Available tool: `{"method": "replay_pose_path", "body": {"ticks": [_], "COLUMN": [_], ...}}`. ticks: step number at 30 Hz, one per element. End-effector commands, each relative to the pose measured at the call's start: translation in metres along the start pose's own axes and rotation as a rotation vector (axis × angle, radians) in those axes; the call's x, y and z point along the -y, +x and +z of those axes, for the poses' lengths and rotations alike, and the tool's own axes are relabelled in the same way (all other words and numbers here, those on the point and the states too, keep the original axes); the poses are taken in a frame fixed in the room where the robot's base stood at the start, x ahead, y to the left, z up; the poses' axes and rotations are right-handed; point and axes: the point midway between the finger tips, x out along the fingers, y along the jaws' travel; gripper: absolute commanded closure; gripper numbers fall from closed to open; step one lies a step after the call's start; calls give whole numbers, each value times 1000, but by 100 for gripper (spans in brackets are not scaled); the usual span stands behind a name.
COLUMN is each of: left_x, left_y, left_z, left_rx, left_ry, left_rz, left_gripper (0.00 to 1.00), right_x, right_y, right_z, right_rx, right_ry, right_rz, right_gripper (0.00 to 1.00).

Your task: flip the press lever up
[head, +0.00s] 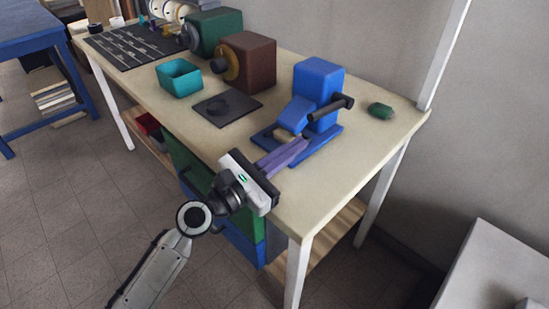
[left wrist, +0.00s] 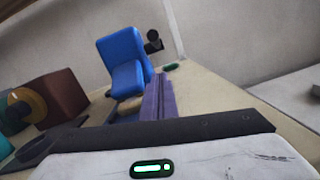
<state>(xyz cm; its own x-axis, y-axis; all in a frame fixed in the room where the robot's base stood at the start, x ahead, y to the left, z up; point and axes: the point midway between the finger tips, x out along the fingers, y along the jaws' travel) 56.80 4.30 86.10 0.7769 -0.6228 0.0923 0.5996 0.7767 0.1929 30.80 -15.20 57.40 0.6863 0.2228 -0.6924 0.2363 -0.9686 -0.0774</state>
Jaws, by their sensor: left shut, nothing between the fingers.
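The blue press (head: 318,82) stands on the right part of the workbench, on a blue base. Its black lever (head: 328,109) sticks out from its side toward the right, close to level, with a thicker knob at the end. In the left wrist view the press (left wrist: 124,47) is ahead, with the dark lever knob (left wrist: 153,42) at its upper right. My left gripper (head: 303,147) has purple fingers closed together with nothing between them. They are in front of the press, below the lever and apart from it. My right gripper is not in view.
A dark green object (head: 380,110) lies right of the press. A dark plate (head: 227,106) with a round piece, a teal bin (head: 179,77), a brown block (head: 252,63) and a green block (head: 215,30) stand to the left. The bench's front right corner (head: 310,215) is clear.

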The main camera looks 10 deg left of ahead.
Motion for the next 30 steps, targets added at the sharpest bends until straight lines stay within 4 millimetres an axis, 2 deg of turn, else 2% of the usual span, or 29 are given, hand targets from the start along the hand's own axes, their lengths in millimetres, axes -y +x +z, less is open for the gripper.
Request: {"method": "replay_pose_path", "body": {"ticks": [2, 3, 4, 9, 23, 30], "left_x": [0, -1, -1, 0, 0, -2], "left_y": [17, 17, 18, 21, 22, 23], "left_z": [1, 16, 21, 35, 39, 46], "left_rx": [2, 3, 2, 1, 0, 0], "left_ry": [0, 0, 1, 0, 0, 0], "left_rz": [-2, -1, 0, -1, 0, 0], "left_gripper": [100, 100, 100, 100, 100, 100], "right_x": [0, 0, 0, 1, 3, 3], "right_y": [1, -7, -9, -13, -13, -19], "right_z": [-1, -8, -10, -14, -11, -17], "right_rx": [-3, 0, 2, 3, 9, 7], "right_ry": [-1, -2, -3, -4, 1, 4], "right_rz": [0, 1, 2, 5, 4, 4], "right_gripper": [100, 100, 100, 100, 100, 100]}}
